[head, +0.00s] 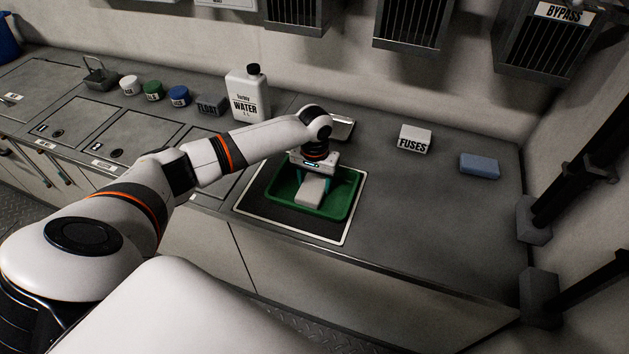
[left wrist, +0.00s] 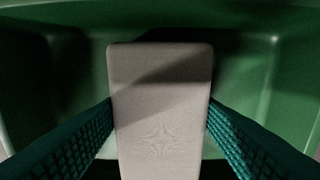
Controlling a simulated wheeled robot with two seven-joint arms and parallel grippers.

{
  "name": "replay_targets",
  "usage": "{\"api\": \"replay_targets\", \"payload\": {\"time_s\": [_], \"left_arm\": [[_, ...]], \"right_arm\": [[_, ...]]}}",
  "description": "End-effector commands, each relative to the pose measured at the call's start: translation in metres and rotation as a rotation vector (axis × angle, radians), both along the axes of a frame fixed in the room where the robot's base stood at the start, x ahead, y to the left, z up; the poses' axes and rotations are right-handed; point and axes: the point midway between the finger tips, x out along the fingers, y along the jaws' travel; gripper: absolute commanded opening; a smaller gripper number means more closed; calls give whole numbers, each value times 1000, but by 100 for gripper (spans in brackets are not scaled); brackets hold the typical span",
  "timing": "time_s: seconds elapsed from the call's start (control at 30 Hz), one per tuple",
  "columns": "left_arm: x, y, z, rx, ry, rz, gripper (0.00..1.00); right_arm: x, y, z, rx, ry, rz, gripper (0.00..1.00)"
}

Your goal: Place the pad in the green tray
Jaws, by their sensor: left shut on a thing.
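The pad (head: 309,190) is a pale grey-white block. My left gripper (head: 314,180) is shut on it, over the green tray (head: 341,207) on the counter. In the left wrist view the pad (left wrist: 160,100) lies between the two teal ribbed fingers (left wrist: 160,135), which touch its sides. The green tray's floor and walls (left wrist: 285,60) surround it there. The pad is within the tray's outline; I cannot tell whether it touches the tray floor. My right gripper is in neither view.
The tray stands on a dark mat with a pale border (head: 290,225). A water bottle (head: 248,97), a FLOAT block (head: 210,106) and several small jars stand behind to the left. A FUSES box (head: 414,140) and a blue block (head: 479,166) sit right.

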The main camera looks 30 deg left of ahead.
Motion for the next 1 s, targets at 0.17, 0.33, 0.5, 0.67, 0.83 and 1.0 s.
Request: {"api": "replay_targets", "payload": {"time_s": [0.17, 0.33, 0.5, 0.67, 0.83, 1.0], "left_arm": [[0, 0, 1, 0, 0, 0, 40], [0, 0, -2, 0, -1, 0, 63], [0, 0, -2, 0, 0, 0, 80], [0, 0, -2, 0, 0, 0, 80], [0, 0, 7, -1, -1, 0, 80], [1, 0, 37, 0, -3, 1, 80]], "right_arm": [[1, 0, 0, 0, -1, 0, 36], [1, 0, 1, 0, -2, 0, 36], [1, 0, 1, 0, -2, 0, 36], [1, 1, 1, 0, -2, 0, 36], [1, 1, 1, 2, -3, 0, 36], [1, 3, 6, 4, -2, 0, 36]]}}
